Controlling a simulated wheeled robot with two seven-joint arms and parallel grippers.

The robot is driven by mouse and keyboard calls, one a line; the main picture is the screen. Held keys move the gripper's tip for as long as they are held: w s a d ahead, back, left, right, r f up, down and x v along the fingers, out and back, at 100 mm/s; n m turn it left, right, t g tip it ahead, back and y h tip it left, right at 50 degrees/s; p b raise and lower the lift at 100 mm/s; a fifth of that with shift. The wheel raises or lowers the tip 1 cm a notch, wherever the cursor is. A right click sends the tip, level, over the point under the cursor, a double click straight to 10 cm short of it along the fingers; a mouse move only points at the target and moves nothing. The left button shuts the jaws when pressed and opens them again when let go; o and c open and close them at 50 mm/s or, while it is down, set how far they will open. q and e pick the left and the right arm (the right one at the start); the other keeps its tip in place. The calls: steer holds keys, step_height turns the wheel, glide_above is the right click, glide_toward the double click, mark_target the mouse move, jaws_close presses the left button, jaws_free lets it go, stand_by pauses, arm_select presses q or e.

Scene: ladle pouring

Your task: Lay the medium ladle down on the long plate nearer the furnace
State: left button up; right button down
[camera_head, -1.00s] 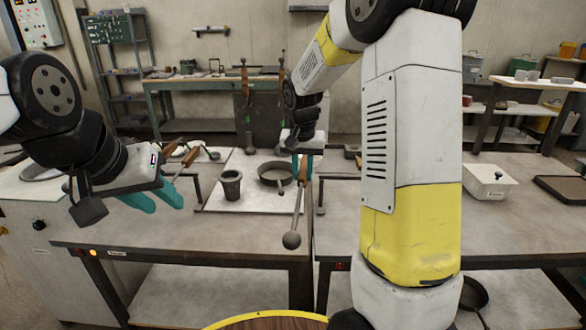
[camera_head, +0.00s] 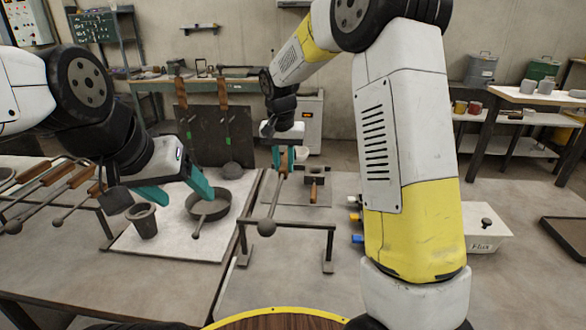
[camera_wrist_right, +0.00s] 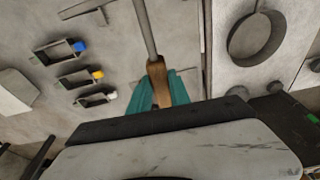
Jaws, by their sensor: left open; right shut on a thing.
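My right gripper (camera_head: 283,158) is shut on the wooden handle (camera_wrist_right: 158,80) of a ladle. In the head view the ladle's dark rod slants down to a round bowl (camera_head: 266,227). It hangs in the air, overlapping a dark crossbar stand (camera_head: 305,225) in the picture; the gap between them is hard to judge. In the right wrist view its rod (camera_wrist_right: 145,28) runs away from the fingers and the bowl is out of frame. My left gripper (camera_head: 178,190) is open and empty above the white sheet. I cannot clearly identify the long plates or the furnace.
A dark crucible (camera_head: 143,222) and a round pan (camera_head: 209,204) stand on the white sheet (camera_head: 185,240). Several wooden-handled ladles (camera_head: 45,182) rest at the left. Small moulds with blue, yellow and white ends (camera_head: 356,220) and a flux box (camera_head: 484,228) are on the right table.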

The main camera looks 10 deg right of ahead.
steer(key=a, duration=0.5)
step_height(320, 180, down, 8)
steer(key=shift+w+r, duration=0.2)
steer(key=shift+w, duration=0.05)
stand_by(0.5)
steer(key=shift+f, duration=0.3)
stand_by(0.6)
steer(key=c, duration=1.2)
jaws_free()
steer(key=shift+o, duration=0.4)
steer(key=shift+s+d+f, duration=0.1)
steer(key=shift+f, duration=0.05)
